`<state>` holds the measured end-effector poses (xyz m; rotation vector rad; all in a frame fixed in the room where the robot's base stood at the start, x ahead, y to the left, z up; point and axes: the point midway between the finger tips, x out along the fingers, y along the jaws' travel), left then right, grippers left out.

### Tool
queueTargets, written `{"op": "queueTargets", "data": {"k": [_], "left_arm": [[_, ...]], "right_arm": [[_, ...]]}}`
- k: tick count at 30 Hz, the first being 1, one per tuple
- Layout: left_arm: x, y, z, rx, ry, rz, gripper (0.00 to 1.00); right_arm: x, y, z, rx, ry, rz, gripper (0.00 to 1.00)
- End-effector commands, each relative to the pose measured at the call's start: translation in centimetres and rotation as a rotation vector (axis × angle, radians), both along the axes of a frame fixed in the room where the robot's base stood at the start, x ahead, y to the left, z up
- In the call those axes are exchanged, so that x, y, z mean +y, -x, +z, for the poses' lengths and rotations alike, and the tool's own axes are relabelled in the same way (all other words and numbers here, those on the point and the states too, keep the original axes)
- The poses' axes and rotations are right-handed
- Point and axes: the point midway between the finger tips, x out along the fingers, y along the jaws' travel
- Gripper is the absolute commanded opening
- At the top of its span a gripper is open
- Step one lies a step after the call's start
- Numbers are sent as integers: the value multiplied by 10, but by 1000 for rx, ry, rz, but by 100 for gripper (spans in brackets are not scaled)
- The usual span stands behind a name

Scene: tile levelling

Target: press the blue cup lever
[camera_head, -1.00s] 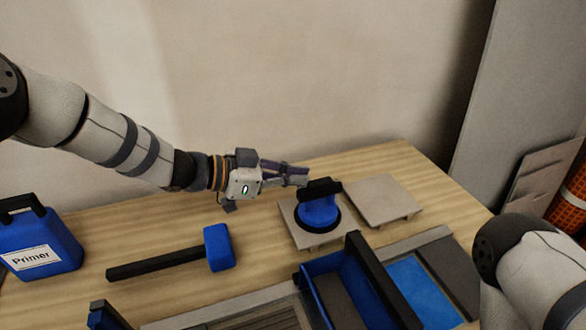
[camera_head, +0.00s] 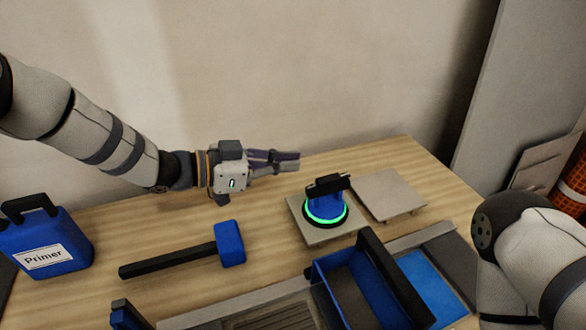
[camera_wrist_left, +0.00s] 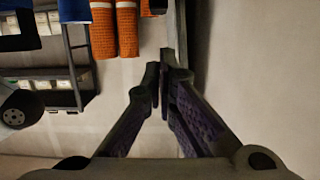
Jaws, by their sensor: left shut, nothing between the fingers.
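The blue suction cup (camera_head: 323,204) with a black lever (camera_head: 328,184) sits on a grey tile (camera_head: 318,234) on the table. A green ring glows around its base. The lever lies low across the top of the cup. My left gripper (camera_head: 297,161) is shut and empty, behind and to the left of the cup, apart from it. In the left wrist view its fingers (camera_wrist_left: 162,75) meet at the tips, and the cup is not in that view. My right gripper is out of view; only part of my right arm shows at the lower right.
A second tile (camera_head: 388,194) lies right of the cup. The wall is close behind the table.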

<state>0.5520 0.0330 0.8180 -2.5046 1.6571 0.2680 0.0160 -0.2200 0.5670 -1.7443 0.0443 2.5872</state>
Motion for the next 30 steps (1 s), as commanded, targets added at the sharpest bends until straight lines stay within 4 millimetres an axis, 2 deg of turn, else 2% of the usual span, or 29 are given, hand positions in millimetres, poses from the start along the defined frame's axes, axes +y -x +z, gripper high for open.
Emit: {"op": "queueTargets", "data": {"k": [1, 6, 11, 16, 30], "left_arm": [[10, 6, -5, 11, -1, -1, 0], [44, 21, -1, 12, 2, -2, 0], [64, 29, 1, 12, 1, -4, 0], [70, 32, 1, 12, 2, -5, 0], [69, 32, 1, 12, 1, -5, 0]], "right_arm": [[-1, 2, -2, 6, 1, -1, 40], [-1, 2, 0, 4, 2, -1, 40], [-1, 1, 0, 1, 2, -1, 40], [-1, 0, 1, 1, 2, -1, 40], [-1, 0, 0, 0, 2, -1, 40]]}}
